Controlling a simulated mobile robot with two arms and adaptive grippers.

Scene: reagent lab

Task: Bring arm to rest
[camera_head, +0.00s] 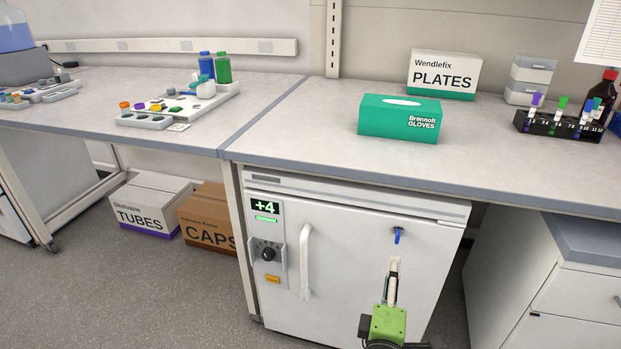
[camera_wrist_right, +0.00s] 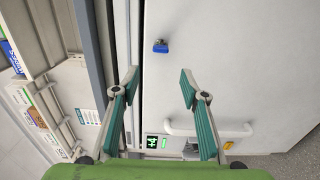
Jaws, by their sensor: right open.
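My right gripper (camera_head: 393,268) is in front of the white fridge door (camera_head: 350,270), with its green body low in the head view. In the right wrist view the gripper (camera_wrist_right: 158,84) is open, its two fingers apart with nothing between them. A small blue key-like piece (camera_head: 397,236) sits on the door above the fingers in the head view; it also shows in the right wrist view (camera_wrist_right: 161,46), beyond the fingertips and apart from them. My left gripper is not in view.
The fridge stands under the bench (camera_head: 290,130), with a handle (camera_head: 305,262) and a panel reading +4 (camera_head: 265,207). A green glove box (camera_head: 400,118), a plates box (camera_head: 443,75) and a tube rack (camera_head: 558,124) stand above. Cartons (camera_head: 150,204) lie under the bench at left.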

